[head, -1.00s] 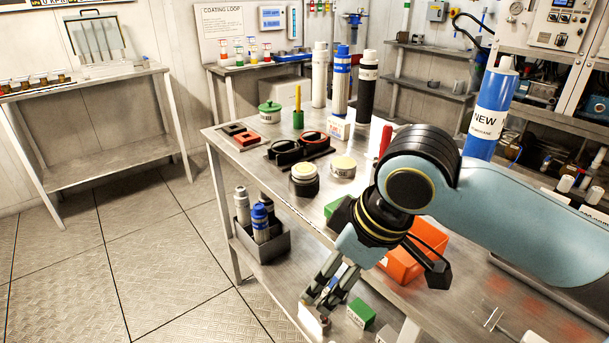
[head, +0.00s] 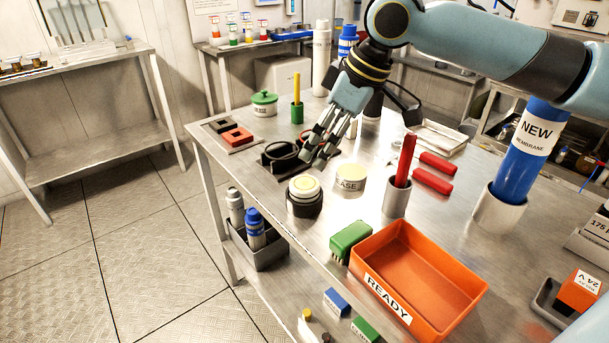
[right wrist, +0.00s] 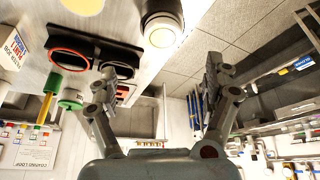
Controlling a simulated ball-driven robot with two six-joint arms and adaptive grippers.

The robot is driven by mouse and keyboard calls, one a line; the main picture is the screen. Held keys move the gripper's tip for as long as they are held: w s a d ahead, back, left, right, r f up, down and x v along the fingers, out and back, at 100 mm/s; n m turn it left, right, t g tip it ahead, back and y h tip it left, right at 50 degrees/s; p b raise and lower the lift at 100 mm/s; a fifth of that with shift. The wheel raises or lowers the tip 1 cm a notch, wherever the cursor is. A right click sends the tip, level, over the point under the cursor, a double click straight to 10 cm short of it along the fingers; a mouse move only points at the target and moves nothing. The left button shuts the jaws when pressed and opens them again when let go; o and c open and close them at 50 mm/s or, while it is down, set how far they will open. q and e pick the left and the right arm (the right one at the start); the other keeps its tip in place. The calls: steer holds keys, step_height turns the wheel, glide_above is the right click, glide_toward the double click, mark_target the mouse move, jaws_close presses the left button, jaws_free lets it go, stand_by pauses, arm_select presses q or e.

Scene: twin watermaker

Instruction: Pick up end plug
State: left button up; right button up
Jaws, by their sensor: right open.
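A black holder (head: 268,165) with round black plug-like parts stands on the bench. In the right wrist view it carries a red-ringed part (right wrist: 70,62) and a dark one beside it. A black cylinder with a cream top (head: 304,196) stands nearer the bench edge, also seen in the right wrist view (right wrist: 161,32). I cannot tell for sure which of these is the end plug. My right gripper (head: 315,152) is open and empty, pointing down at the holder and partly hiding it. I cannot tell whether it touches. My left gripper is not in view.
A grease tin (head: 349,178), a grey cup with a red tool (head: 405,160) and an orange READY bin (head: 425,275) stand nearby. A blue membrane (head: 520,150) stands upright at right.

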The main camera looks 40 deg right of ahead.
mark_target(305, 183)
steer(key=x, duration=0.4)
steer(key=shift+a+b, duration=0.2)
steer(key=shift+b, duration=0.2)
steer(key=shift+w+f, duration=0.1)
steer(key=shift+f, duration=0.25)
steer(key=shift+w+f, duration=0.1)
steer(key=shift+f, duration=0.15)
steer(key=x, duration=0.5)
steer(key=shift+s, duration=0.2)
steer(key=c, duration=1.3)
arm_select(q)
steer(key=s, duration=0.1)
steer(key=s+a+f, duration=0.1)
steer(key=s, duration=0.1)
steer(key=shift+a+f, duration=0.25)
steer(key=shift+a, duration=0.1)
arm_select(e)
steer(key=shift+c, duration=0.5)
